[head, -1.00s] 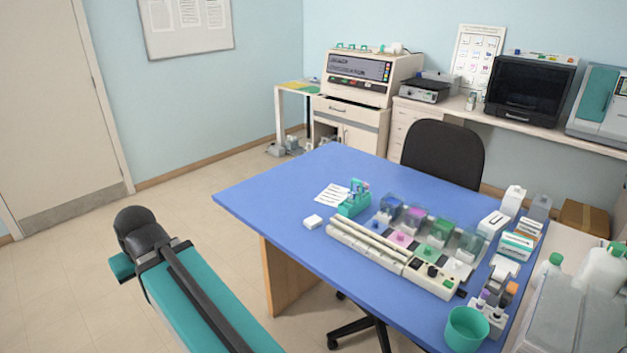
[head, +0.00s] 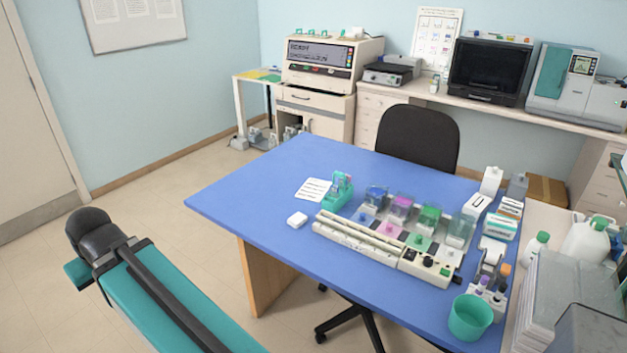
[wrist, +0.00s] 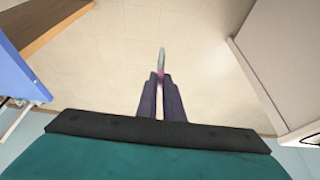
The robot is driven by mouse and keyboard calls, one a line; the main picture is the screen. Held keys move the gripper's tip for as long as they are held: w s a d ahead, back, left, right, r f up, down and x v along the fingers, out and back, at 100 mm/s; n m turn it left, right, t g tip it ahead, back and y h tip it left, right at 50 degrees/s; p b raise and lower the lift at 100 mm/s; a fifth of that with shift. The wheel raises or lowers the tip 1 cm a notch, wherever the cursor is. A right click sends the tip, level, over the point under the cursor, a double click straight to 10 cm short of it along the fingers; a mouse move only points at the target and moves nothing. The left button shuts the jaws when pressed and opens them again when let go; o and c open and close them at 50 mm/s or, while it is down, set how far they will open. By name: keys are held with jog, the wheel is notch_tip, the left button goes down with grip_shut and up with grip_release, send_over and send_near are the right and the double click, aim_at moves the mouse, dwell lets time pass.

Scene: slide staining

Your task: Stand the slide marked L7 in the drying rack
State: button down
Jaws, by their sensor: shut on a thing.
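In the wrist view my gripper (wrist: 160,82) is shut on a thin slide (wrist: 162,60). The slide sticks out beyond the fingertips, pale green at its far end and pinkish near the fingers. Its marking cannot be read. Only bare floor shows beyond it. In the head view the gripper and slide cannot be made out. A small teal rack (head: 338,191) with coloured pieces in it stands on the blue table (head: 250,190); I cannot tell for sure that it is the drying rack.
A long white staining unit (head: 365,243) with several coloured jars behind it stands on the table. A black chair (head: 418,137) stands behind. The table's left part is clear.

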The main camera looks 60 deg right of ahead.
jog(key=s+d+r+p, duration=0.2)
jog(key=d, duration=1.4)
jog(key=s+d+r+p, duration=0.2)
jog(key=s+d, duration=0.1)
jog(key=d, duration=1.3)
jog(key=s+d+r+p, duration=0.1)
jog(key=s+d+p, duration=0.1)
jog(key=s+d, duration=0.8)
jog(key=s+d+r+p, duration=0.1)
jog(key=s+d+r, duration=0.1)
jog(key=s+d, duration=0.8)
jog(key=d, duration=0.6)
jog(key=shift+s+r+p, duration=0.15)
jog(key=shift+r+p, duration=0.1)
jog(key=shift+p, duration=0.15)
jog(key=shift+f, duration=0.3)
notch_tip(320, 180, down, 7)
jog(key=b, duration=0.4)
jog(key=shift+f, duration=0.15)
jog(key=shift+f+b, duration=0.3)
